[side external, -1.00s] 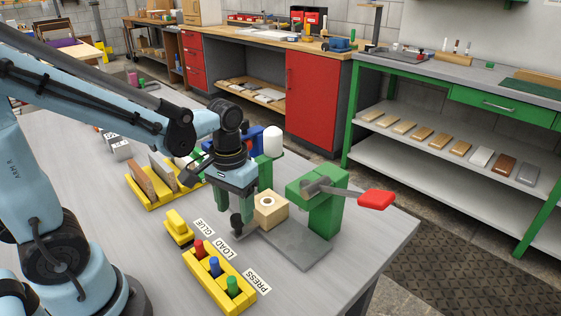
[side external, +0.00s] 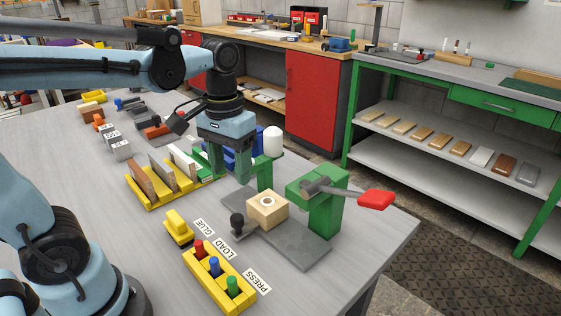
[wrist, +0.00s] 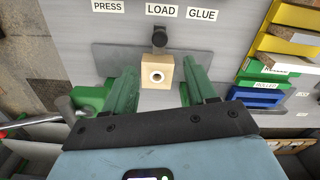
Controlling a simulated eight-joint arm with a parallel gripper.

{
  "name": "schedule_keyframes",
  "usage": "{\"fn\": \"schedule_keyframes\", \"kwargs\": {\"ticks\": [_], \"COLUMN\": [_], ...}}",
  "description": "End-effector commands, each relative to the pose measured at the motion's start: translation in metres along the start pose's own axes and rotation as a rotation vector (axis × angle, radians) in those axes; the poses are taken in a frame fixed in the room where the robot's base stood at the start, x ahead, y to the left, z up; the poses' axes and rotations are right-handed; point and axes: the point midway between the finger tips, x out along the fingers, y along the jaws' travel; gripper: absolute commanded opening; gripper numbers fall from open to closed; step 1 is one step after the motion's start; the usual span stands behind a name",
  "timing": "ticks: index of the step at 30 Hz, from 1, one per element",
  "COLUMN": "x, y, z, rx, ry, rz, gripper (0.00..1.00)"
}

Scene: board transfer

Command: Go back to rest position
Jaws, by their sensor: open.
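My gripper (side external: 230,163) hangs above the table, behind and left of the wooden block in the side view. Its two green fingers are apart and nothing is between them. In the wrist view my gripper (wrist: 160,92) points down, and the wooden block (wrist: 157,73) with a round ring on top shows below, between the fingers in the picture. In the side view the block (side external: 267,208) sits on a grey metal plate (side external: 296,247) beside a green press (side external: 322,200) with a red-ended lever.
A yellow holder (side external: 222,283) with red, blue and green pegs stands in front, near GLUE, LOAD and PRESS labels. A yellow rack (side external: 150,203) with upright boards is at left.

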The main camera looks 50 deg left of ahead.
Motion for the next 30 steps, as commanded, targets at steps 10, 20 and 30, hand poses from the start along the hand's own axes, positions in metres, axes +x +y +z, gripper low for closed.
{"fn": "schedule_keyframes", "kwargs": {"ticks": [10,20,30], "x": [0.004,0.024,0.030], "y": [0.001,0.005,0.008], "z": [0.002,0.007,0.007], "rx": [0.024,0.184,0.256], "ry": [0.052,0.437,0.619], "rz": [0.012,0.070,0.081], "gripper": [0.56,0.56,0.56]}}
